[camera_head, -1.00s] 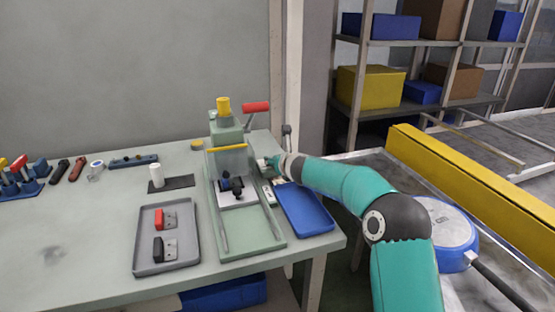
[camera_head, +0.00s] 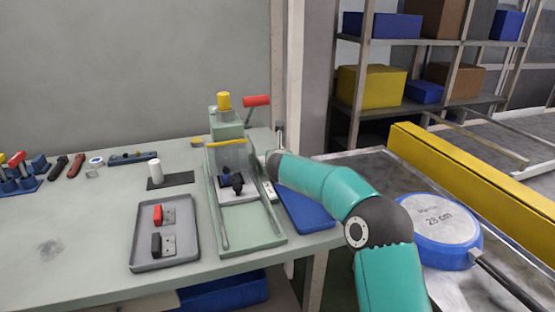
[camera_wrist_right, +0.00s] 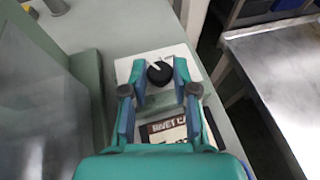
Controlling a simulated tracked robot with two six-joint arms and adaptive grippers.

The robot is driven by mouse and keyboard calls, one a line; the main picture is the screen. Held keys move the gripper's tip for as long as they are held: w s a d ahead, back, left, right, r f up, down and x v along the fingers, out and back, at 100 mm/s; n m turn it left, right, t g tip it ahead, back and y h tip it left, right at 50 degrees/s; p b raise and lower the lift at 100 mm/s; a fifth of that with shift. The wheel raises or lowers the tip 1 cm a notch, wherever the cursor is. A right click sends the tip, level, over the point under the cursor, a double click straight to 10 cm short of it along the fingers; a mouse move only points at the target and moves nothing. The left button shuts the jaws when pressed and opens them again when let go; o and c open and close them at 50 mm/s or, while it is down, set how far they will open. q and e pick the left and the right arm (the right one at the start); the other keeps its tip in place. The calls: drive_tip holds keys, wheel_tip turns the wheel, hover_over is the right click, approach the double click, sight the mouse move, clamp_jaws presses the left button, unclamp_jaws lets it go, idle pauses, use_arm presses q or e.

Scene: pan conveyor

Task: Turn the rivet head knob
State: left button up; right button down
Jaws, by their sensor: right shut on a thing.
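The rivet head knob (camera_wrist_right: 159,73) is a round black dial with a white pointer mark. It sits on a pale control panel (camera_wrist_right: 125,70) in the right wrist view, above a dark label reading "RIVET", partly covered. My right gripper (camera_wrist_right: 160,76) has its two teal fingers on either side of the knob and is shut on it. In the head view, my right arm reaches to the right side of the green riveting press (camera_head: 226,128). The knob and fingertips are hidden or too small there. My left gripper is not in view.
A blue tray (camera_head: 308,212) lies beside the press, under my right arm. A grey tray (camera_head: 182,258) with red and black handles lies left of it. The press has a red-handled lever (camera_head: 256,101). A blue pan (camera_head: 440,232) sits on the conveyor at right.

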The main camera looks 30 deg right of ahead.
drive_tip(key=c, duration=1)
unclamp_jaws()
drive_tip(key=shift+o, duration=0.2)
drive_tip(key=shift+s, duration=0.1)
drive_tip(key=v, duration=1.1)
drive_tip(key=shift+s+a+r, duration=0.15)
drive_tip(key=shift+s+a, duration=0.05)
drive_tip(key=shift+s, duration=0.1)
